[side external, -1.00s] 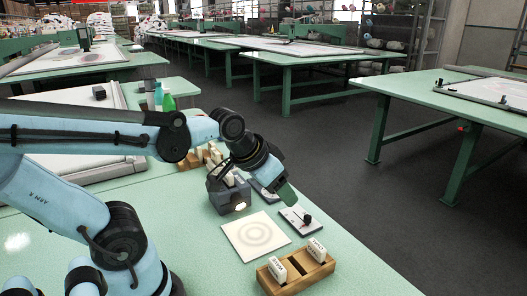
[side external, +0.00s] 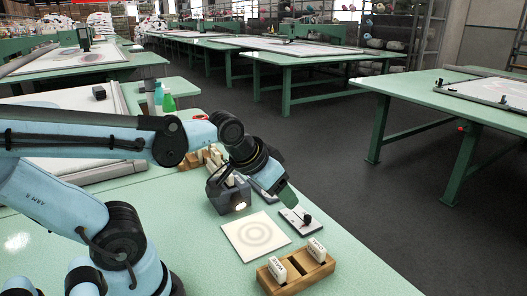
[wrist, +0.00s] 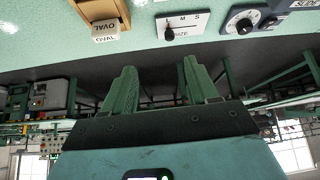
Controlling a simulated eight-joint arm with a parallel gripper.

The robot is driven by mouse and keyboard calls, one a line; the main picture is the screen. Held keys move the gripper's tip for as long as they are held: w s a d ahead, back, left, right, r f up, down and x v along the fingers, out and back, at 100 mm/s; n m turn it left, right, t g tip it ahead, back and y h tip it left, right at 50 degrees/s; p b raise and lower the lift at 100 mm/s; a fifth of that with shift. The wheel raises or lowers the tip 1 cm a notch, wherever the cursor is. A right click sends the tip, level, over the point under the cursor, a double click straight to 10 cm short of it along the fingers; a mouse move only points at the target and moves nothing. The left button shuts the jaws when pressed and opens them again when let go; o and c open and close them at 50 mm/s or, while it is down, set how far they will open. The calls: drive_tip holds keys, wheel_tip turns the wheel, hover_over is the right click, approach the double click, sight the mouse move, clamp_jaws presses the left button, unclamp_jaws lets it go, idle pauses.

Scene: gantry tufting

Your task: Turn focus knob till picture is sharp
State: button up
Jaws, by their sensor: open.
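The projected picture, faint soft-edged grey rings (side external: 259,235), falls on a white square sheet (side external: 237,241). The grey projector (side external: 226,197) stands behind it with its lamp lit.
A SIZE panel with a dark pointer knob (wrist: 169,34) is beside the dial. It shows in the side view (side external: 302,223), right of the sheet. A wooden rack (side external: 294,273) with two white blocks stands at the front. Wooden blocks stand behind the projector.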

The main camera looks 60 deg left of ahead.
drive_tip(key=w+a+f+n+g+y, duration=0.1)
drive_tip(key=w+a+n+g, duration=0.2)
drive_tip(key=a, duration=0.5)
drive_tip(key=w+a+f+n+y, duration=0.1)
drive_tip(key=w+a+n, duration=0.3)
drive_tip(key=a, duration=0.5)
drive_tip(key=x, duration=1.1)
drive_tip(key=shift+w+f, duration=0.2)
drive_tip(key=shift+f, duration=0.05)
drive_tip(key=c, duration=1)
drive_tip(key=shift+s+a+m+h, duration=0.1)
drive_tip(key=shift+m+h, duration=0.2)
drive_tip(key=shift+m, duration=0.9)
drive_tip(key=shift+a+m+h, duration=0.1)
drive_tip(key=shift+m+h, duration=0.2)
drive_tip(key=shift+m, duration=0.9)
drive_tip(key=shift+c, duration=0.2)
